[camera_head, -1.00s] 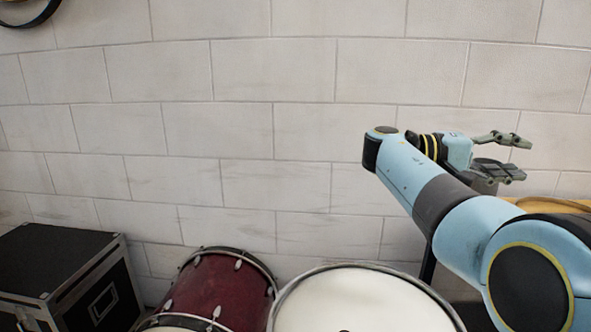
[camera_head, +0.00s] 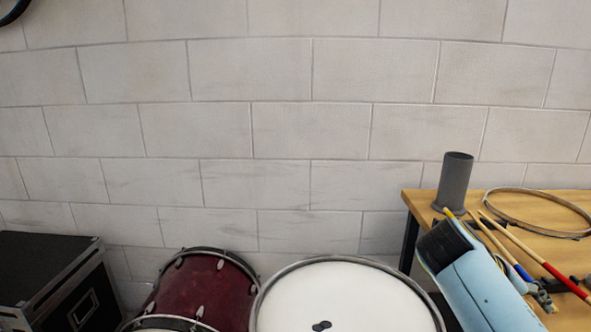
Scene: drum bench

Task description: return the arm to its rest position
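My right arm (camera_head: 477,287) shows in the head view at the lower right, low in front of the wooden bench. Its light blue link has a black end at the upper left. I cannot make out the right gripper's fingers; the arm and the frame edge leave them out of sight. My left arm and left gripper are not in view.
The bench (camera_head: 418,196) holds a grey cylinder (camera_head: 455,182), a hoop (camera_head: 530,190), several sticks (camera_head: 530,254) and small hardware partly behind the arm. A white-headed drum (camera_head: 345,295), a dark red drum (camera_head: 205,287) and a black case (camera_head: 45,265) stand left of it, before the wall.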

